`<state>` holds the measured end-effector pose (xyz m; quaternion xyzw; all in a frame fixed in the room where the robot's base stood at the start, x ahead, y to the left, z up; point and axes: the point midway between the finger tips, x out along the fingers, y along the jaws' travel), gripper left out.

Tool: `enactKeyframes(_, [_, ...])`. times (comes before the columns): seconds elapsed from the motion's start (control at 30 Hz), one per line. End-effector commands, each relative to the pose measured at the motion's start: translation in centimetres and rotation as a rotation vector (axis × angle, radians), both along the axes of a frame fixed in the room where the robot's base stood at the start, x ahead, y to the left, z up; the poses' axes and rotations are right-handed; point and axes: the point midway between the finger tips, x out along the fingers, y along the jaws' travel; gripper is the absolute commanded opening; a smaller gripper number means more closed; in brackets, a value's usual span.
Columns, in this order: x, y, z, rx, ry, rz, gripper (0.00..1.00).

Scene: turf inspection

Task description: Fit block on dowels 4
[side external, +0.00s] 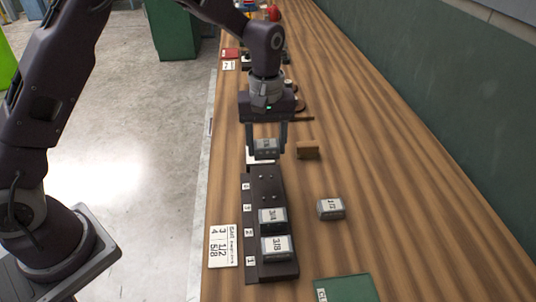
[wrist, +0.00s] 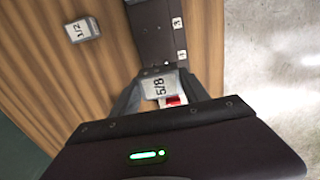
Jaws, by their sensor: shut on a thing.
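My gripper (side external: 267,146) is shut on a grey block (side external: 265,149), held above the far end of a dark dowel board (side external: 252,222). In the wrist view the held block (wrist: 157,88) reads 5/8, and the board (wrist: 152,28) lies just beyond it. Bare dowels (side external: 266,177) show at the board's far end, beside the 4 and 3 labels. A 3/4 block (side external: 272,220) and a 3/8 block (side external: 276,247) sit on the nearer part. A 1/2 block (side external: 330,209) lies on the table right of the board; it also shows in the wrist view (wrist: 82,30).
A white card (side external: 223,246) with printed sizes lies left of the board. A brown piece (side external: 308,150) stands right of my gripper. A green item (side external: 345,289) lies at the front. Several objects lie behind my gripper. The wooden table (side external: 390,190) is clear on the right.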

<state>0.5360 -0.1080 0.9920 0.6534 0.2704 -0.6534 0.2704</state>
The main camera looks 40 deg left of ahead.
Motion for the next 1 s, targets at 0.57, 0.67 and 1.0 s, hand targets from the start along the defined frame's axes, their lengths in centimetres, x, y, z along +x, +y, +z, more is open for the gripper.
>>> enactKeyframes(0.57, [-0.1,0.0,-4.5,0.0,0.003,0.0,0.12])
enactKeyframes(0.67, [0.0,0.0,-5.2,0.0,0.0,0.0,0.12])
enactKeyframes(1.0, [0.0,0.0,-5.8,0.0,0.0,0.0,0.12])
